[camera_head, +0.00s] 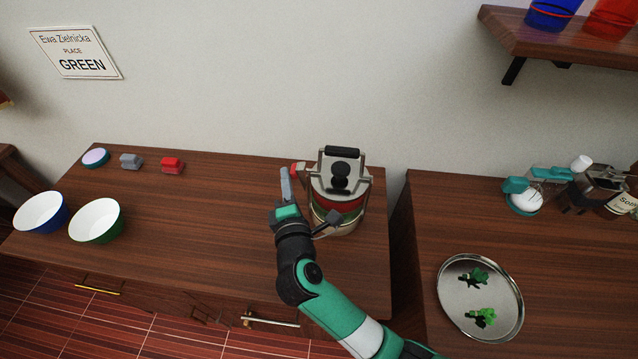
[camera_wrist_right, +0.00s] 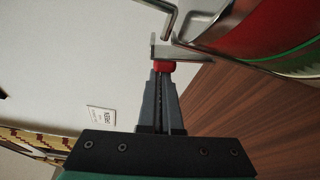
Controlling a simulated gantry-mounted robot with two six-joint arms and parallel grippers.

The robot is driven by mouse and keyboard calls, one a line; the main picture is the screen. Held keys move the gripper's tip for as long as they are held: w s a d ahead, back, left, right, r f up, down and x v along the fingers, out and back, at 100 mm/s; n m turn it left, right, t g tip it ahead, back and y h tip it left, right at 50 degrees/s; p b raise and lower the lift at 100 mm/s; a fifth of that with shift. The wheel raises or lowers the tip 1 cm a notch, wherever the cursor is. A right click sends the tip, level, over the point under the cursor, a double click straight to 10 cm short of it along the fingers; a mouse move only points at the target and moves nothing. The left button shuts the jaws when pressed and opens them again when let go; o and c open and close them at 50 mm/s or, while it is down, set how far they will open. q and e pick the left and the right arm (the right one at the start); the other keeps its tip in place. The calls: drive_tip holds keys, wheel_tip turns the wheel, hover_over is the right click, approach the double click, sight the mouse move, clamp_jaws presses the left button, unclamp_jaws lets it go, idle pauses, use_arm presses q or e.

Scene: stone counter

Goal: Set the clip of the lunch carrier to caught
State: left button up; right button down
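The lunch carrier (camera_head: 341,201) stands upright near the right end of the left wooden counter. It has a metal frame, a black top handle, a black lid knob and tiers with red and green bands. Its clip has a red tip (camera_head: 297,168) on the carrier's left side. In the right wrist view the red tip (camera_wrist_right: 165,67) sits on a metal lever at my fingertips. My right gripper (camera_head: 286,176) is at the carrier's left; its fingers (camera_wrist_right: 161,78) look shut together, with the tip just beyond them. Whether they touch is unclear. My left gripper is out of view.
A blue bowl (camera_head: 41,212) and a green bowl (camera_head: 97,221) are at the left. A grey block (camera_head: 131,161), a red block (camera_head: 172,166) and a round lidded item (camera_head: 95,158) lie behind. A metal tray (camera_head: 451,299) is on the right counter, across a gap. The left counter's middle is clear.

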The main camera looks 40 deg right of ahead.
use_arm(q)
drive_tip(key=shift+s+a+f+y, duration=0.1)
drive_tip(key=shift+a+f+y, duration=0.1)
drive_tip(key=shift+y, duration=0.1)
use_arm(e)
drive_tip(key=s+a, duration=0.5)
drive_tip(key=a, duration=0.2)
drive_tip(key=shift+s+a, duration=0.25)
drive_tip(key=shift+s, duration=0.1)
idle(0.3)
